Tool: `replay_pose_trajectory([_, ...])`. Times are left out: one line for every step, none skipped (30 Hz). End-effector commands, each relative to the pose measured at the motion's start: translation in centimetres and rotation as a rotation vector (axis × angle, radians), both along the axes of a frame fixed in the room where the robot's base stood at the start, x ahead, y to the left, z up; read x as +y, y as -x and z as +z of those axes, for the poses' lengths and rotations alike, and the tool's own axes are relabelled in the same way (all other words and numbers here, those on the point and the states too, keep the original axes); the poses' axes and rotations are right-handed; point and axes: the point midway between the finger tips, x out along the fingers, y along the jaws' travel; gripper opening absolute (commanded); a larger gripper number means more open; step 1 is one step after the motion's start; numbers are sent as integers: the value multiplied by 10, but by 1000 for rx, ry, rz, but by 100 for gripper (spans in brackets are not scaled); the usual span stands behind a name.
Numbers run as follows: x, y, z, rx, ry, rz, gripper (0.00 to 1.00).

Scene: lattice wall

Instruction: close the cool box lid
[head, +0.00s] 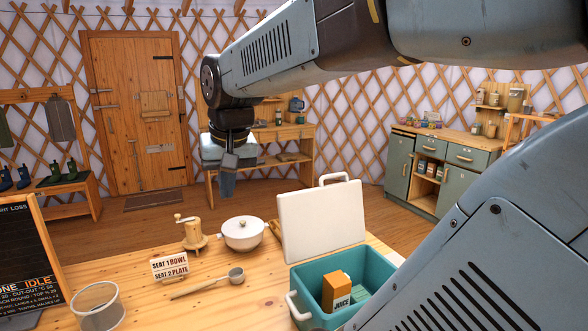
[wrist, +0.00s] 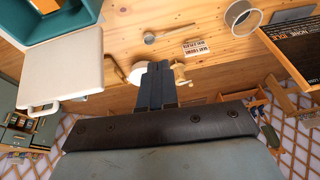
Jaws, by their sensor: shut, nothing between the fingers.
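The teal cool box (head: 371,266) stands on the near right of the wooden table, and its white lid (head: 322,219) is raised open at the back, with a white handle on top. A juice carton (head: 336,290) shows inside the box. In the wrist view the lid (wrist: 62,68) and the teal box (wrist: 88,12) are at the upper left. My gripper (head: 228,178) is shut and empty, hanging in the air beyond the table, left of and higher than the lid. Its fingers also show in the wrist view (wrist: 157,75). My arm hides the box's right part.
A white lidded pot (head: 243,234), a wooden grinder (head: 193,234) and a seat card (head: 170,267) stand left of the lid. A ladle (head: 208,284) lies in front. A sieve (head: 97,308) and a blackboard (head: 35,255) are at the far left.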

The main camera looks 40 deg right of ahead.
Motion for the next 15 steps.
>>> replay_pose_trajectory([-11, -10, 3, 25, -8, -50, 0])
replay_pose_trajectory([-17, -15, 6, 38, -13, -82, 0])
replay_pose_trajectory([-26, -22, 8, 56, -17, -125, 0])
replay_pose_trajectory([-33, -27, 9, 70, -20, -157, 0])
replay_pose_trajectory([-40, -32, 11, 84, -23, -189, 0])
replay_pose_trajectory([-49, -38, 13, 100, -27, -233, 0])
replay_pose_trajectory([-56, -43, 14, 116, -29, -267, 0])
replay_pose_trajectory([-63, -47, 16, 127, -29, -300, 0])
replay_pose_trajectory([-73, -53, 17, 146, -30, -344, 0])
replay_pose_trajectory([-81, -58, 18, 160, -30, -377, 0])
replay_pose_trajectory([-88, -62, 19, 172, -30, -411, 0])
replay_pose_trajectory([-98, -68, 20, 189, -28, -457, 0])
replay_pose_trajectory([-105, -72, 20, 202, -26, -490, 0])
replay_pose_trajectory([-113, -76, 21, 214, -23, -524, 0])
replay_pose_trajectory([-123, -81, 21, 230, -20, -570, 0])
